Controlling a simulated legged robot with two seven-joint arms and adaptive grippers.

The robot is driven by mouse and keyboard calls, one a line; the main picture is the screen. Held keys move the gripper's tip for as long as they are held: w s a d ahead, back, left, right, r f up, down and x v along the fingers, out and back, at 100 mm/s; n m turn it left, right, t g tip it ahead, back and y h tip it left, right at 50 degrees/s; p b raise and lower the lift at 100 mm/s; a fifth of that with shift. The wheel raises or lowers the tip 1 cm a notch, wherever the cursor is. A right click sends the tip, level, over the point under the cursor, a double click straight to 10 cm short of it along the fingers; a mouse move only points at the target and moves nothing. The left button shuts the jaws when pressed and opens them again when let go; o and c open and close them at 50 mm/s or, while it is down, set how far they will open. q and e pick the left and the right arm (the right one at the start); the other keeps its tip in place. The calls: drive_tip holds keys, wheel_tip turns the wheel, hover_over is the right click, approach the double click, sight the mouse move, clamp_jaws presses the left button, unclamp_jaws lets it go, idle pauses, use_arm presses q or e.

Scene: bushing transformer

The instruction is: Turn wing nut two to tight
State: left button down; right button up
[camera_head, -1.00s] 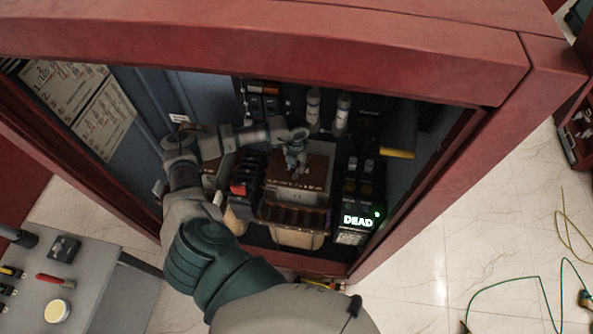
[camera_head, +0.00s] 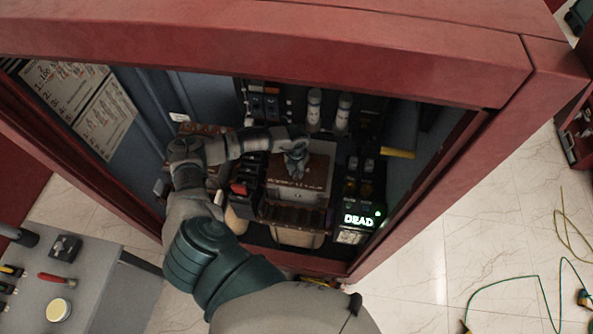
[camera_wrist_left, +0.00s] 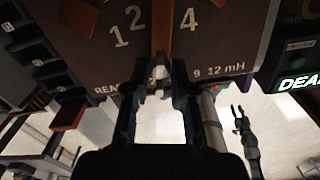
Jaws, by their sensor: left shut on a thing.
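My left arm reaches into the red cabinet, and my left gripper (camera_head: 297,165) points down over the brown transformer box (camera_head: 313,175) in the head view. In the left wrist view the left gripper (camera_wrist_left: 160,75) is shut on a small pale piece (camera_wrist_left: 159,74), which looks like the wing nut, between the fingertips. It sits in front of the brown panel (camera_wrist_left: 215,45) marked "1 2", "4" and "9 12 mH". Most of the nut is hidden by the fingers, so its angle is unclear. My right gripper (camera_wrist_left: 241,122) seems to show in the left wrist view; its two fingers are apart.
A unit with a lit green "DEAD" display (camera_head: 358,220) stands right of the transformer. Two white cylinders (camera_head: 314,108) stand behind. A red-and-black switch block (camera_head: 243,187) is close on the left. The cabinet's red top frame (camera_head: 270,50) overhangs the arm.

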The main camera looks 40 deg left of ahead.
drive_tip(key=shift+f, duration=0.15)
use_arm(q)
drive_tip(key=m+b, duration=0.1)
drive_tip(key=m, duration=0.1)
drive_tip(key=shift+f+m+b, duration=0.15)
drive_tip(key=shift+m+b, duration=0.25)
drive_tip(key=m+b, duration=0.2)
drive_tip(key=m, duration=0.1)
drive_tip(key=m+b, duration=0.3)
drive_tip(key=m, duration=0.3)
drive_tip(key=shift+a+m+b, duration=0.1)
drive_tip(key=shift+m+b, duration=0.2)
drive_tip(key=shift+b, duration=0.1)
use_arm(e)
wheel_tip(320, 180, down, 7)
use_arm(q)
drive_tip(key=shift+m+b, duration=0.35)
drive_tip(key=shift+m, duration=0.25)
drive_tip(key=shift+w+r+m+b, duration=0.1)
drive_tip(key=shift+r+m+b, duration=0.2)
drive_tip(key=shift+m, duration=0.5)
use_arm(e)
drive_tip(key=shift+w+a+r, duration=0.1)
drive_tip(key=shift+w+a, duration=0.1)
drive_tip(key=shift+w, duration=0.6)
drive_tip(key=shift+w+a+r, duration=0.15)
drive_tip(key=shift+w, duration=0.7)
drive_tip(key=shift+w+a+r, duration=0.1)
drive_tip(key=shift+w+a, duration=0.1)
drive_tip(key=shift+w, duration=0.6)
